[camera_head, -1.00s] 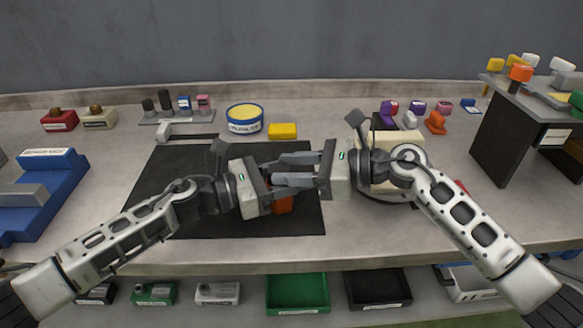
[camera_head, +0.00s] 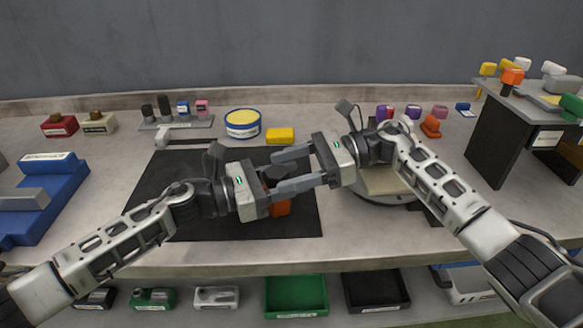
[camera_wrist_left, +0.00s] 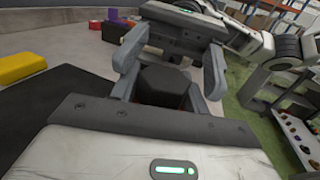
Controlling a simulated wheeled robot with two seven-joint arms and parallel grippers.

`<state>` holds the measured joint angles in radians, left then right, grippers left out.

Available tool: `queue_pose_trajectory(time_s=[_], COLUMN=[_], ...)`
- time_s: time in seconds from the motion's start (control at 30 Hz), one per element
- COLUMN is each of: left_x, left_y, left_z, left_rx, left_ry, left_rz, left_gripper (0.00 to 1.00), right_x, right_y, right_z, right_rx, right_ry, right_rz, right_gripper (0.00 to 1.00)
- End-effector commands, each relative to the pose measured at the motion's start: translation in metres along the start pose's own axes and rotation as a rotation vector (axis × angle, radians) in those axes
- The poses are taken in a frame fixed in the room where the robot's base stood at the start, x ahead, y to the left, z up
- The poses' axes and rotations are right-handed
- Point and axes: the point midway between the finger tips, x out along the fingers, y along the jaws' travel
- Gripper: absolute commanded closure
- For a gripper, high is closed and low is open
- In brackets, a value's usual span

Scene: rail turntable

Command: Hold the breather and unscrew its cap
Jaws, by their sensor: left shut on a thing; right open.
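The breather shows in the head view as an orange body (camera_head: 279,208) with a dark cap (camera_head: 272,174). My left gripper (camera_head: 278,190) is shut on the breather from the left, over the black mat. The dark cap (camera_wrist_left: 163,86) also shows in the left wrist view, at the middle, with a little red below it. My right gripper (camera_head: 277,174) is open, and its two fingers reach in from the right on either side of the cap, apparently clear of it. The fingers hide part of the breather, and I cannot tell whether it touches the mat.
The black mat (camera_head: 160,205) lies under the grippers. A yellow block (camera_head: 280,135) and a round blue-and-yellow tin (camera_head: 243,123) stand behind it. A round turntable (camera_head: 385,183) is under my right arm. A blue fixture (camera_head: 48,195) stands at left, a dark shelf stand (camera_head: 492,140) at right.

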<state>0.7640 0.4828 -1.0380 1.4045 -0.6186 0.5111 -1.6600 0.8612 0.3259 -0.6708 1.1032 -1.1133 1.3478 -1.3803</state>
Motion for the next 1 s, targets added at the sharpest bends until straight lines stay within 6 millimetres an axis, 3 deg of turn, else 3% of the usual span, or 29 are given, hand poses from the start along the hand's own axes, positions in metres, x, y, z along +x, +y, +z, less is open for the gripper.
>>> queue_pose_trajectory(time_s=[0.27, 0.7, 1.0], left_x=[0.002, 0.003, 0.002], left_y=[-0.001, -0.002, -0.001], left_z=[0.002, 0.001, 0.001], left_rx=[0.002, 0.001, 0.001], left_ry=[-0.004, -0.001, -0.002], left_rz=[-0.005, -0.007, -0.005], left_gripper=[0.96, 0.96, 0.96], right_x=[-0.001, -0.011, -0.009], right_y=[-0.003, -0.001, -0.001], right_z=[0.002, 0.037, 0.04], right_rx=[-0.001, 0.0, 0.001], right_ry=[0.001, 0.001, 0.0], right_rz=[-0.01, -0.01, -0.006], right_gripper=[0.35, 0.35, 0.35])
